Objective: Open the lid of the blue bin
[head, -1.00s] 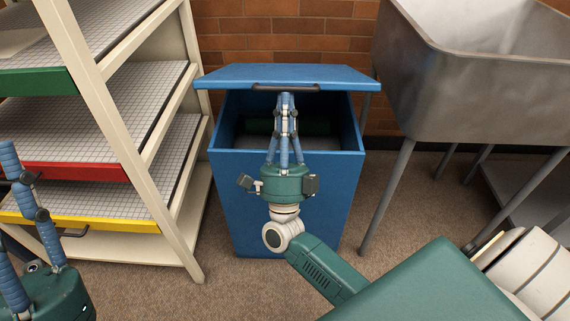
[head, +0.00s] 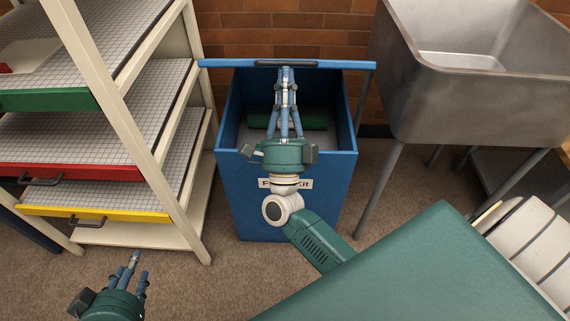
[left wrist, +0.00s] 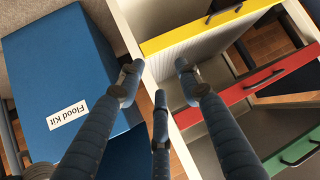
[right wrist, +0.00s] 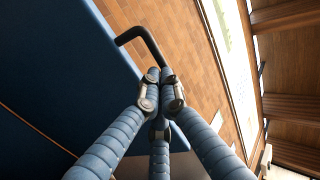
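The blue bin (head: 240,215) stands on the floor between a shelf rack and a metal sink. Its label reads "Flood Kit"; the bin also shows in the left wrist view (left wrist: 50,70). Its blue lid (head: 225,64) is raised and seen nearly edge-on, with a dark handle (head: 262,63) along its front edge. A dark green roll (head: 315,122) lies inside. My right gripper (head: 286,70) has its fingers closed together at the handle, which also shows in the right wrist view (right wrist: 138,35). My left gripper (head: 128,262) is empty, with fingers spread in the left wrist view (left wrist: 158,78).
A cream rack (head: 190,215) with green, red and yellow-fronted shelves stands close left of the bin. A steel sink (head: 460,105) on legs stands to the right. A brick wall (head: 280,25) is behind. Carpet (head: 190,285) in front is clear at the left.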

